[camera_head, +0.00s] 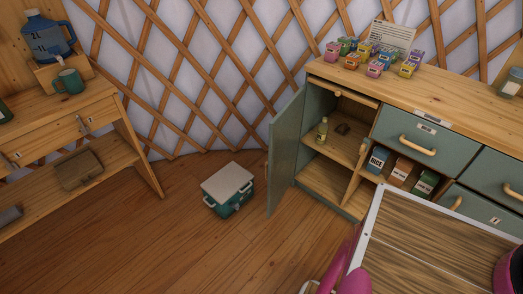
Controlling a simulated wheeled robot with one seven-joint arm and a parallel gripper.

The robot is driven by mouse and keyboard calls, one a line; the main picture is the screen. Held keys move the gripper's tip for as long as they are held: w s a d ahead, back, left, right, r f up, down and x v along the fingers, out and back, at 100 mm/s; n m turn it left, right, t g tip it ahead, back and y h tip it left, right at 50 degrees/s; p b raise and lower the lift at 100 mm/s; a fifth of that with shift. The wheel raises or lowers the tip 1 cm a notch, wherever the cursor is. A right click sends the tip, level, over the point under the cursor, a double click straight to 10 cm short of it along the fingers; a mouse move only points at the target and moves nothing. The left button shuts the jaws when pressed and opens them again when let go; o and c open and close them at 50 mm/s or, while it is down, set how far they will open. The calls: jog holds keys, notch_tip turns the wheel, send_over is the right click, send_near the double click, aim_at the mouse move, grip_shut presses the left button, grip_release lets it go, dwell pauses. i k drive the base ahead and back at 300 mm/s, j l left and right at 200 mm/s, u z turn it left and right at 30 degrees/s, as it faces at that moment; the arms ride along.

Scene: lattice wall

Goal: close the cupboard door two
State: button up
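A grey-green cupboard door (284,152) stands swung open at the left end of the wooden-topped cupboard (455,95). It is turned well out from the front, and its lower part reaches down close to the floor. I cannot read a number on it. The open compartment (322,176) behind it has shelves, with a small yellowish bottle (322,130) and a small dark item (342,129) on the upper one. I cannot make out my gripper in this view.
A teal box with a pale lid (228,186) stands on the floor left of the door. A white-edged table (425,245) fills the lower right, with pink shapes (352,272) at its left edge. A wooden bench (75,130) is at left. The floor (170,245) between is clear.

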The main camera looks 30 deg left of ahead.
aim_at(284, 129)
jog(key=j, duration=0.5)
jog(key=k+j+z, duration=0.1)
jog(key=j, duration=0.95)
jog(key=k+j+z, duration=0.1)
jog(key=j, duration=0.4)
jog(key=k+j+z, duration=0.1)
jog(key=j, duration=0.4)
jog(key=k+j, duration=0.1)
jog(key=j, duration=1.05)
jog(key=i, duration=0.2)
